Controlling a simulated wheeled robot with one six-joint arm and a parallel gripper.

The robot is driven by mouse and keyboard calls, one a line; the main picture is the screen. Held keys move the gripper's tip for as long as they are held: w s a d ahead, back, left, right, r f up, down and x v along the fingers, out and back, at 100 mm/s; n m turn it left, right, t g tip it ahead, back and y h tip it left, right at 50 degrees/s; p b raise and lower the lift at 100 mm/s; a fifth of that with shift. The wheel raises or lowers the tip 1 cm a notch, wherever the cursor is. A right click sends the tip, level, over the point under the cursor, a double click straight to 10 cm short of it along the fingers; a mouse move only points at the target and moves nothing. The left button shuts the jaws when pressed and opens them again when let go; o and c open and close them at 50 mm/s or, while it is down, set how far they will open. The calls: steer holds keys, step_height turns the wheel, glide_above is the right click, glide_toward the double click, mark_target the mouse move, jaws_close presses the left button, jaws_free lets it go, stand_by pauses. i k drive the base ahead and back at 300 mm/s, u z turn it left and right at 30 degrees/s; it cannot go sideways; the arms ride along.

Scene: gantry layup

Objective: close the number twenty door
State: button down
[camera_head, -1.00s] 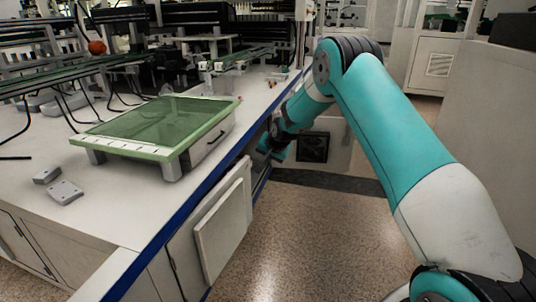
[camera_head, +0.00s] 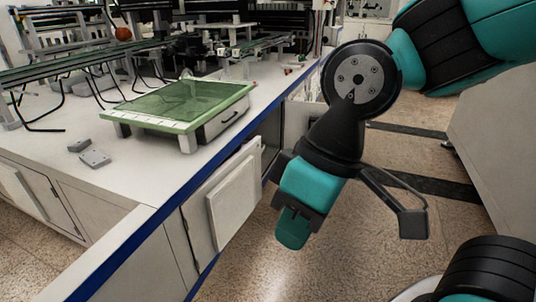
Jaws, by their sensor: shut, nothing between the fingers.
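A pale cabinet door (camera_head: 233,203) with a raised panel is on the front of the white bench, under its blue edge. It seems to stand a little out from the cabinet, with a dark gap by its far edge. No number is readable on it. My gripper (camera_head: 291,230) hangs in front of the bench, just right of the door and apart from it in the picture. It is shut and empty, and its fingertips are hard to make out.
A green-topped tray unit (camera_head: 180,105) and two small grey blocks (camera_head: 88,153) sit on the bench top (camera_head: 50,150). Another cabinet door (camera_head: 30,192) is at the left. A grey cabinet (camera_head: 495,140) stands at the right. Speckled floor is open between.

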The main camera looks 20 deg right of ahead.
mark_target(212, 214)
steer(key=z, duration=0.4)
steer(key=i, duration=0.95)
steer(key=u, duration=0.05)
